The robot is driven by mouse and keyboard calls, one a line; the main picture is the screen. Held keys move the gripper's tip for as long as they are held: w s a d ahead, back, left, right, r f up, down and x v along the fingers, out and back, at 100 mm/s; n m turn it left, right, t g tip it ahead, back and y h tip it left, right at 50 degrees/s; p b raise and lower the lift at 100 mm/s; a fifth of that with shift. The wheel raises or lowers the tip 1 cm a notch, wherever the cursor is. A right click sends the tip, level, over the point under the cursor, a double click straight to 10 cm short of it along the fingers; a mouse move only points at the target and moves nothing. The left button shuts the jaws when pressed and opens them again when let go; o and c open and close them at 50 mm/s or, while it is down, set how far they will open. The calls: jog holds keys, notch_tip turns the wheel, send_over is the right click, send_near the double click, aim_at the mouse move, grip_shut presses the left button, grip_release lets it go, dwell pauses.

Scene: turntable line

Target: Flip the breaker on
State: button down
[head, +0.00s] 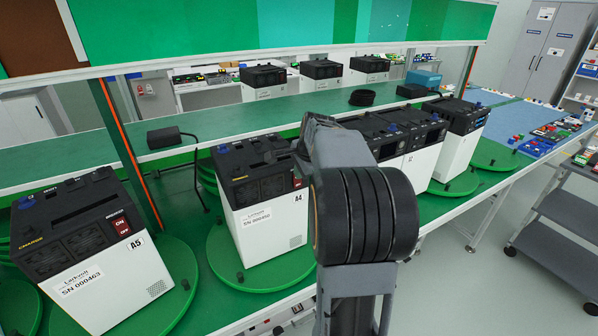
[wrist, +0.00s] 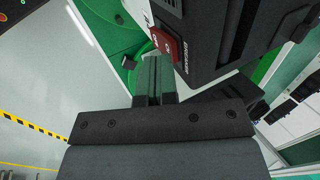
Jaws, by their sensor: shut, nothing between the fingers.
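A black-topped white unit marked A4 (head: 262,222) stands on a green turntable. Its red breaker switch (head: 297,182) shows at the front right edge of the top, partly beside my arm. The wrist view shows a red rocker switch (wrist: 166,43) with white lettering beside the word BREAKER, on a dark panel. My gripper (wrist: 152,62) is shut and empty, its fingertips just below the switch in that view. I cannot tell whether they touch it. The switch's on or off position is not clear.
Unit A5 (head: 95,265), with a red ON/OFF switch (head: 122,227), stands at the left. More units (head: 455,135) stand to the right, behind my arm. A green shelf (head: 225,122) runs behind them. A grey cart (head: 565,205) is at the far right.

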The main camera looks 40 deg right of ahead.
jog(key=b+v, duration=0.1)
jog(key=v, duration=1)
jog(key=shift+r, duration=0.15)
jog(key=shift+d, duration=0.1)
